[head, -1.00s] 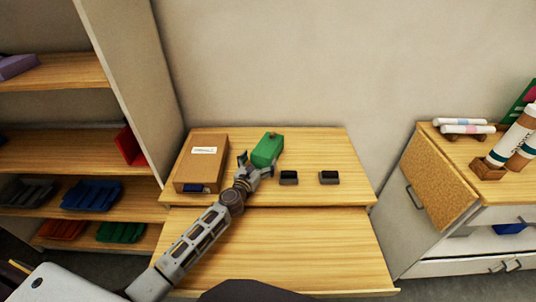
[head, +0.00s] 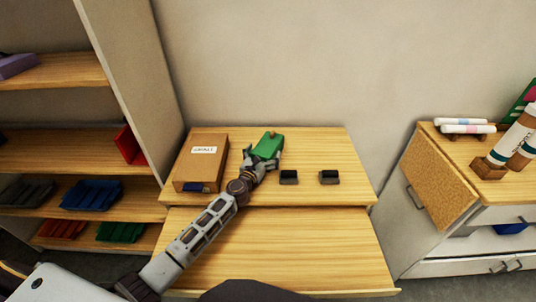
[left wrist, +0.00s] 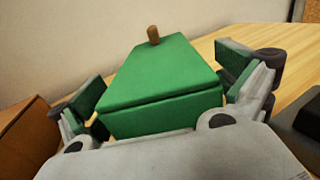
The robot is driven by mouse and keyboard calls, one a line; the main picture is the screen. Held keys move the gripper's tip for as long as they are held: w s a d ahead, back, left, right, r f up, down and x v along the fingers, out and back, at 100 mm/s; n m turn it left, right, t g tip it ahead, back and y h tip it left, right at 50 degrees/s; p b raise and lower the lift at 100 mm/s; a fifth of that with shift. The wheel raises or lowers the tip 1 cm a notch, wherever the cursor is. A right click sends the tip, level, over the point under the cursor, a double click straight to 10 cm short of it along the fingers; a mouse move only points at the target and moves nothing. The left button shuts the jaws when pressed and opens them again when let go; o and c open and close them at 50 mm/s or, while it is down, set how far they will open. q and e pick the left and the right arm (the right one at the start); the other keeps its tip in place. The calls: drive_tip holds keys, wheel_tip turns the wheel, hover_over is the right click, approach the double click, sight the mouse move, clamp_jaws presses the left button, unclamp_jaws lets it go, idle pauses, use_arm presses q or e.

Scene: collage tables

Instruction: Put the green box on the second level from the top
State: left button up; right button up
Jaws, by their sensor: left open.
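The green box (head: 269,144), with a small brown knob on its lid, sits on the upper wooden surface of the table (head: 320,150). My left gripper (head: 262,158) is open, with its fingers at either side of the box's near end. In the left wrist view the green box (left wrist: 160,85) lies between the two spread fingers (left wrist: 165,105); contact is hard to tell. The shelf unit (head: 65,151) at the left has several levels. My right gripper is not in view.
A brown cardboard box (head: 202,160) stands just left of the gripper. Two small dark blocks (head: 289,177) (head: 329,177) lie to the right. A cabinet (head: 450,200) with rolls on top stands further right. The lower table surface (head: 300,255) is clear.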

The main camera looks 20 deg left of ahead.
use_arm(q)
drive_tip(key=shift+w, duration=0.5)
drive_tip(key=c, duration=1.1)
drive_tip(key=shift+c, duration=0.3)
drive_tip(key=shift+r, duration=0.2)
